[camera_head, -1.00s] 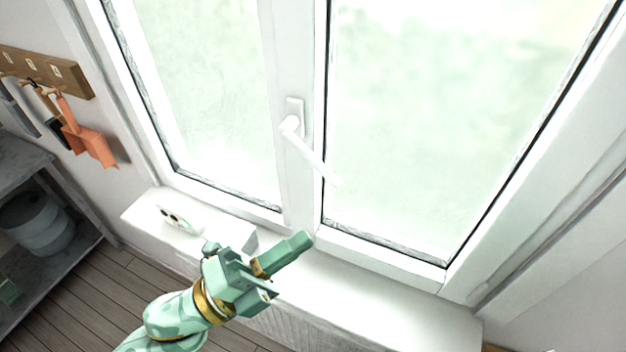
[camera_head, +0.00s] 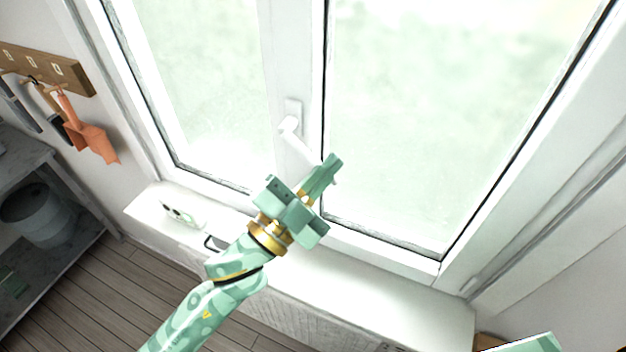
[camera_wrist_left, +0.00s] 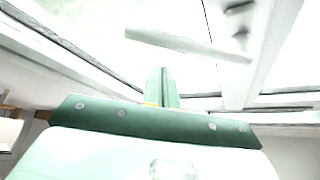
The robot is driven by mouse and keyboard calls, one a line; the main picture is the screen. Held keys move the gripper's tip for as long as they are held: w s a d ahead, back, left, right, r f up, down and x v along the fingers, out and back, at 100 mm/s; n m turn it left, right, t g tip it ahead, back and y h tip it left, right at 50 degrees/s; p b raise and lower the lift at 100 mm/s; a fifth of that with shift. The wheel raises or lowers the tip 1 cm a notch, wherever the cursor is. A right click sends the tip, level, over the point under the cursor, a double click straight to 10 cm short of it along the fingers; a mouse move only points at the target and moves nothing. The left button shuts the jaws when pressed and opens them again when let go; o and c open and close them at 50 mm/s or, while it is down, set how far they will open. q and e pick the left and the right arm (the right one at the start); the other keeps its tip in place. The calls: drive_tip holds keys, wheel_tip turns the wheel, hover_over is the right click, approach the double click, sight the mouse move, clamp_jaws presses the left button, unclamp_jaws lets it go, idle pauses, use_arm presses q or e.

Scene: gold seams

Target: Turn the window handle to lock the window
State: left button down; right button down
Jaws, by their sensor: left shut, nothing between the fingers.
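The white window handle (camera_head: 300,142) is on the frame between the two panes, its lever slanting down and right from its mount. It also shows in the left wrist view (camera_wrist_left: 180,43), with the lever crossing beyond the fingertips. My left gripper (camera_head: 332,163) is shut and empty. In the head view its fingertips overlap the lower end of the lever; in the left wrist view (camera_wrist_left: 162,72) a small gap shows in the picture between tips and lever. Whether they touch is unclear. A pale green part at the bottom right seems to be mine, but no right fingers show.
The white sill (camera_head: 390,295) runs below the window and is mostly clear on the right. A small white object with dark spots (camera_head: 178,214) lies on its left part. A shelf with a grey bucket (camera_head: 38,215) and hanging tools (camera_head: 92,140) are at the far left.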

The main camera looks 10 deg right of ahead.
use_arm(q)
drive_tip(key=shift+w+a+f, duration=0.3)
drive_tip(key=shift+f, duration=0.2)
drive_tip(key=shift+w+a+f, duration=0.25)
drive_tip(key=shift+a+f, duration=0.05)
drive_tip(key=shift+f, duration=0.15)
drive_tip(key=shift+w+a+f+m+g+p, duration=0.1)
drive_tip(key=shift+a+f+m+g+p, duration=0.15)
drive_tip(key=shift+m, duration=0.2)
drive_tip(key=shift+w+f+m+g+p, duration=0.1)
drive_tip(key=shift+m+g+p, duration=0.05)
drive_tip(key=shift+m+g, duration=0.25)
drive_tip(key=shift+w+a+f+m+g+y+p, duration=0.2)
drive_tip(key=shift+w+a+f+m+g+p, duration=0.4)
drive_tip(key=shift+m, duration=0.55)
drive_tip(key=shift+w+a+f+m+g+y+p, duration=0.2)
drive_tip(key=shift+w+a+f+m+g+p, duration=0.2)
drive_tip(key=shift+a+m+p, duration=0.6)
drive_tip(key=shift+w+a+f+m+g+y+p, duration=0.2)
drive_tip(key=shift+w+a+f+m+g+p, duration=0.3)
drive_tip(key=shift+m, duration=0.8)
drive_tip(key=shift+a+r, duration=0.1)
drive_tip(key=shift+s, duration=0.1)
